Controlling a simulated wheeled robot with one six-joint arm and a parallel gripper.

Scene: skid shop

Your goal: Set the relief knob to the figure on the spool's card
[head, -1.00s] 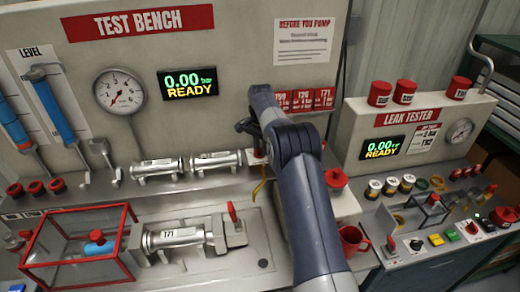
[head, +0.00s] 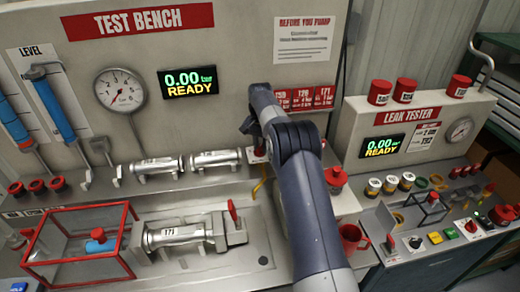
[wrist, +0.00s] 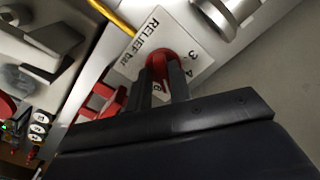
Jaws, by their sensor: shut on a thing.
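The red relief knob (wrist: 158,66) sits on a white plate lettered RELIEF bar (wrist: 140,42) in the wrist view, with figures such as 3 and 4 around it. My gripper (wrist: 163,80) has its two dark fingers shut on the knob, which hides its pointer and part of the scale. In the head view my arm hides most of the knob. A metal spool (head: 178,235), tagged with what looks like T71, lies in the bench fixture. Three red cards (head: 303,99) hang on the back panel, headed T59, T26 and T71; their smaller figures are too small to read surely.
Two more spools (head: 213,160) lie on the shelf left of my arm. A red-framed guard (head: 80,240) stands at front left. The bench display (head: 187,83) reads 0.00 READY. A red mug (head: 352,238) and the leak tester (head: 405,118) are to the right.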

